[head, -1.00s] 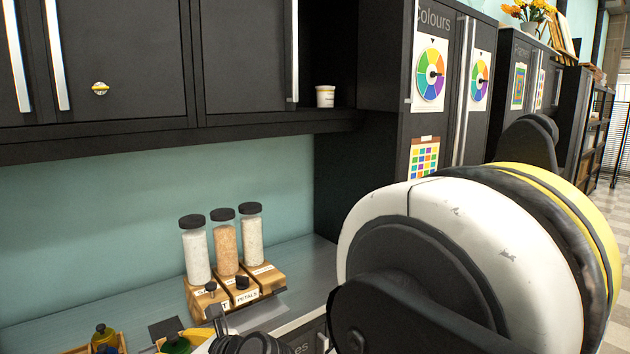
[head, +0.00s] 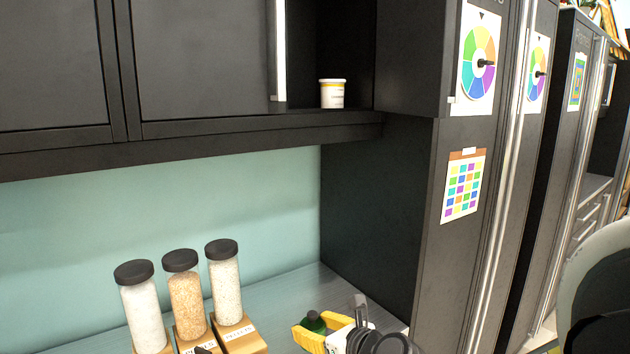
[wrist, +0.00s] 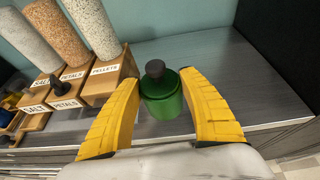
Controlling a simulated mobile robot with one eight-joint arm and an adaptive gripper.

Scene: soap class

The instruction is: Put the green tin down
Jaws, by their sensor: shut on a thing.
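The green tin (wrist: 161,103) with a black knobbed lid is between the yellow fingers of my gripper (wrist: 160,82) in the wrist view, and the gripper is shut on it. In the head view the tin (head: 314,322) shows only as a small green and black top at the bottom, beside the yellow fingers (head: 318,330). It is over the grey counter (head: 285,290), right of the wooden jar stand. Whether its base touches the counter is hard to tell.
Three black-lidded jars (head: 186,295) stand in a labelled wooden stand (wrist: 107,83) to the left. A dark cabinet side (head: 370,220) closes the counter at the right. Dark cupboards (head: 200,60) hang above, with a white tub (head: 333,93) on their open shelf. Bare counter lies around the tin.

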